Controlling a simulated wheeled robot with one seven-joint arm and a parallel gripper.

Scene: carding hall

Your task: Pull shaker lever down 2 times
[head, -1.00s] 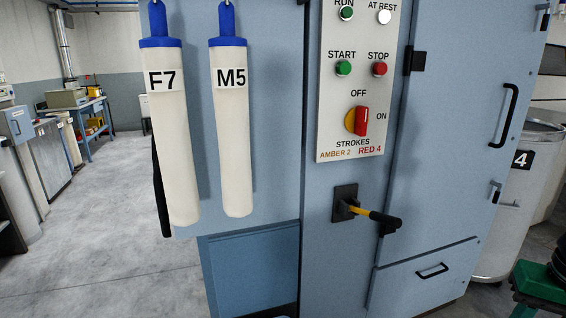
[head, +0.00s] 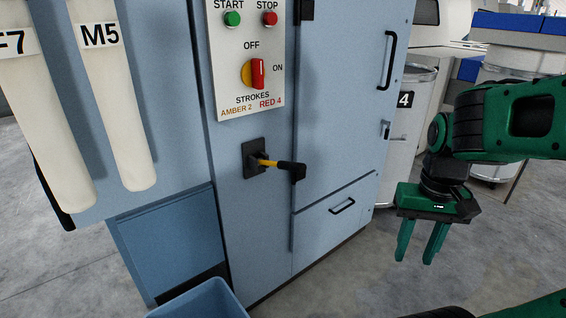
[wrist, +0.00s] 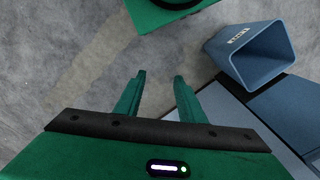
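The shaker lever (head: 275,164) is a yellow rod with a black grip. It sticks out from a dark square plate (head: 254,158) on the blue machine's front, below the control panel (head: 247,70), and points right and slightly down. My green gripper (head: 418,256) hangs to the right of the lever and well apart from it, fingers pointing down. In the wrist view my gripper (wrist: 158,78) has its two fingers apart with only floor between them. The lever does not show in the wrist view.
The panel's selector knob (head: 258,73) is red and yellow, with amber 2 and red 4 strokes printed below it. A blue bin (head: 200,302) stands at the machine's foot; a blue bin also shows in the wrist view (wrist: 262,62). White filter sleeves (head: 118,105) hang left.

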